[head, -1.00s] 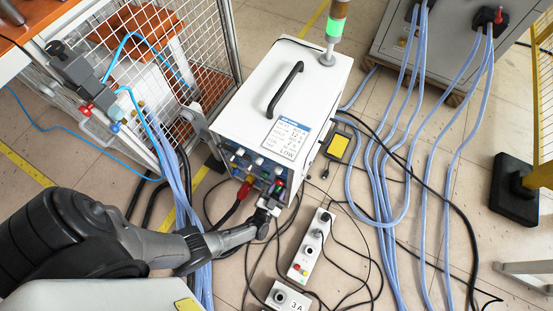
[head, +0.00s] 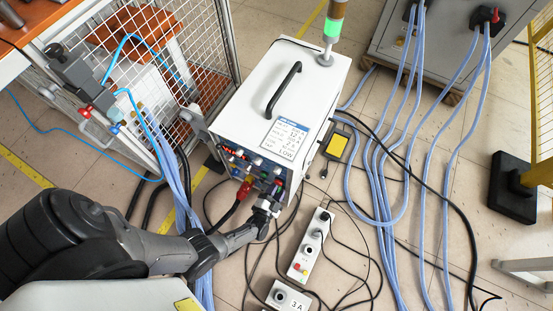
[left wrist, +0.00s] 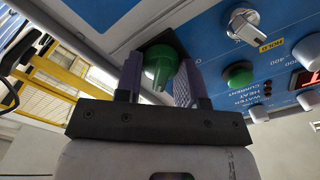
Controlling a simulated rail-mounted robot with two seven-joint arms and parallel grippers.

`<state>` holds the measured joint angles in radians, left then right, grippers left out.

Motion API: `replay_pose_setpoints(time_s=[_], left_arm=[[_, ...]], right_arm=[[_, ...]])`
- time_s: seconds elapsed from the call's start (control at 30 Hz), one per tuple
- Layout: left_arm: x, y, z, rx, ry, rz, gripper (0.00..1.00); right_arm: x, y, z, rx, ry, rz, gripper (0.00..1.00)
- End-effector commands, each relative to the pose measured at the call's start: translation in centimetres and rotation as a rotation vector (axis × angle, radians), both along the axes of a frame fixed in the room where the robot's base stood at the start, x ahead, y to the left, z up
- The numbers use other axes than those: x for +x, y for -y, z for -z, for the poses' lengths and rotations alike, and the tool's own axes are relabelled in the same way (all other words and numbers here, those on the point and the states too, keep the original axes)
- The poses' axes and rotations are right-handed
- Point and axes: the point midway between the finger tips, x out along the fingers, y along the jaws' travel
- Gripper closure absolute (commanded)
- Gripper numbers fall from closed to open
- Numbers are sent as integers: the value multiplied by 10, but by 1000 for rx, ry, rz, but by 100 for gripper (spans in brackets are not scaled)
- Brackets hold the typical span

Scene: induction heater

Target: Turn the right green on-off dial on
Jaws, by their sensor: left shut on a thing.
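The heater's front panel (head: 242,162) faces my left arm. In the left wrist view, a green dial (left wrist: 160,62) on the blue panel (left wrist: 205,50) sits between the two fingers of my left gripper (left wrist: 160,82), and the gripper is shut on it. In the head view my left gripper (head: 268,203) is at the lower right of the front panel and hides the dial there. The dial looks turned at an angle to its square dark base. My right gripper is not in view.
A white dial (left wrist: 243,25), a green button (left wrist: 237,75) and a lit red display (left wrist: 308,78) are beside the held dial. A red plug (head: 244,189) is left of my gripper. A white control box (head: 311,246) and loose cables lie on the floor.

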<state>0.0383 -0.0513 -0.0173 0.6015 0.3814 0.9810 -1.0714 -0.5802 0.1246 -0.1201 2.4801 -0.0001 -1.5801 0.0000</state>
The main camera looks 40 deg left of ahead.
Motion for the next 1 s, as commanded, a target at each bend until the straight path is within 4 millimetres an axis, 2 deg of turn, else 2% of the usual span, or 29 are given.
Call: replay_pose_setpoints(time_s=[0.37, 0.4, 0.6, 0.87, 1.0], left_arm=[[0, 0, 0, 3, -1, 0, 88], [0, 0, 0, 3, -1, 0, 60], [0, 0, 0, 2, -1, 0, 41], [-1, 0, 0, 2, -1, 0, 41], [-13, 4, -1, 1, -3, 0, 41]], right_arm=[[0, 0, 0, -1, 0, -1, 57], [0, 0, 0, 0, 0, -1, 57], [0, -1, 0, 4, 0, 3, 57], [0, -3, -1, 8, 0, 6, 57], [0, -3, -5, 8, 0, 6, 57]])
